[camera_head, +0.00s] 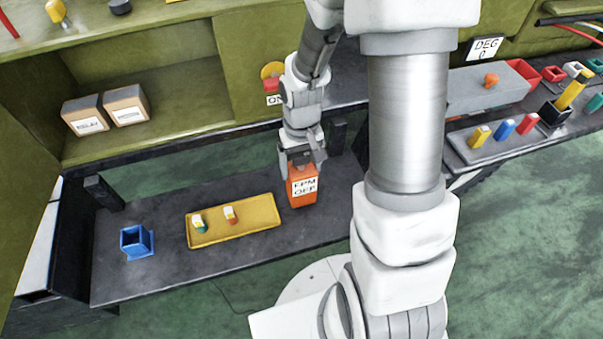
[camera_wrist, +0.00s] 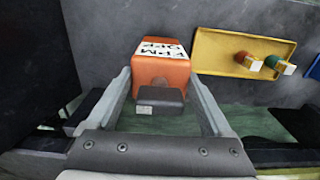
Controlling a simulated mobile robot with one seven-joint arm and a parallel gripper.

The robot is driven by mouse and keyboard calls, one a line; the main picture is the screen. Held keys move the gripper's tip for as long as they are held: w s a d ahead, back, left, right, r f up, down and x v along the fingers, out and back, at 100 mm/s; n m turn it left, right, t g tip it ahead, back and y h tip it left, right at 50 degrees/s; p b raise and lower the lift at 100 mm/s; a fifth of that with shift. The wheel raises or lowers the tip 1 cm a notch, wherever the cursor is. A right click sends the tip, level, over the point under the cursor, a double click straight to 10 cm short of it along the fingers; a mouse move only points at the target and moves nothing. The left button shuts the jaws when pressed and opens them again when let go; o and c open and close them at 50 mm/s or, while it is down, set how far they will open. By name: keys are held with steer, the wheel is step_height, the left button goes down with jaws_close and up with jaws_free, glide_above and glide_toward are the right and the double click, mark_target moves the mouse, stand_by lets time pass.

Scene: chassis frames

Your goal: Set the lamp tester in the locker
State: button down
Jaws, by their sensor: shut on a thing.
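An orange box with a white lettered label (camera_head: 302,187) is between the fingers of my gripper (camera_head: 301,160); I take it to be the lamp tester. In the wrist view the orange box (camera_wrist: 161,72) has a dark block on its near end, and a finger is on each side of it. My gripper is shut on it, over the right part of the dark bench. I cannot tell whether its base touches the bench. The olive cabinet, which looks like the locker, has an open bay (camera_head: 185,130) at upper left with a bare floor at its right.
Two labelled boxes (camera_head: 104,108) stand in the bay's left part. On the bench (camera_head: 165,275) are a yellow tray (camera_head: 260,228) with two small parts and a blue holder (camera_head: 135,243). A red-and-yellow switch (camera_head: 271,78) is on the cabinet right of the bay.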

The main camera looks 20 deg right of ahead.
steer(key=shift+f, duration=1.15)
steer(key=shift+f+b, duration=0.25)
steer(key=shift+b, duration=0.15)
jaws_free()
